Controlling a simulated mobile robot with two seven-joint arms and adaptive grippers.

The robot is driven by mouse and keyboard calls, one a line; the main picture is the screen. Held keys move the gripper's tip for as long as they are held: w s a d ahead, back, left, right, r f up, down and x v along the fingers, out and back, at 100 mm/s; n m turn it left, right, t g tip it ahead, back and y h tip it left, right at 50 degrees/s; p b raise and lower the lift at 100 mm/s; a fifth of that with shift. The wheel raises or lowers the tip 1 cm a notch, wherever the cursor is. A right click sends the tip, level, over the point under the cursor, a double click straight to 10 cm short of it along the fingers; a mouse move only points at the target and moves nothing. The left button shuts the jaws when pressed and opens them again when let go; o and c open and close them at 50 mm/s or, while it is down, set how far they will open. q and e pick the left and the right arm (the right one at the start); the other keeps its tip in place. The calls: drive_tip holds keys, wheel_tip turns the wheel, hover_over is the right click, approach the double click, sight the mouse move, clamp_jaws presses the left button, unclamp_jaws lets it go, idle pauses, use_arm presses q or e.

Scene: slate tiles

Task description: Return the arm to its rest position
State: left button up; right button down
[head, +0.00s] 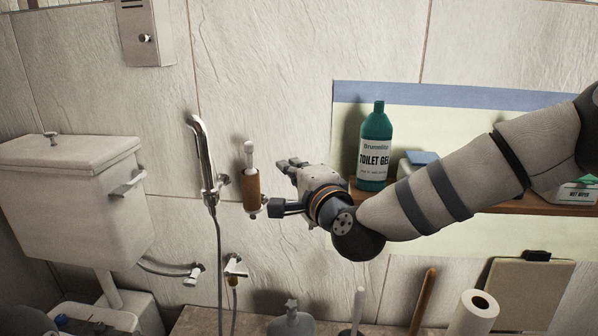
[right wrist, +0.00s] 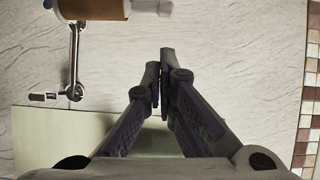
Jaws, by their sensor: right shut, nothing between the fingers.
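My right arm (head: 430,195) comes in from the right and reaches across the front of the shelf. My right gripper (head: 284,164) is near the tiled wall, just right of a brown cardboard tube on a wall holder. In the right wrist view its two fingers (right wrist: 161,62) are together, with nothing between them. The brown tube (right wrist: 95,8) and its chrome holder (right wrist: 76,60) show at the upper left there, apart from the fingers. My left gripper is not in view.
A green toilet gel bottle (head: 375,150) stands on the wooden shelf (head: 500,208), close behind my right wrist. The brown tube (head: 251,190), a chrome hand shower (head: 205,160) and a white cistern (head: 75,195) are to the left. A paper roll (head: 473,314) stands below.

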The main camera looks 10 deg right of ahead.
drive_tip(key=shift+v, duration=1.2)
drive_tip(key=shift+d, duration=0.1)
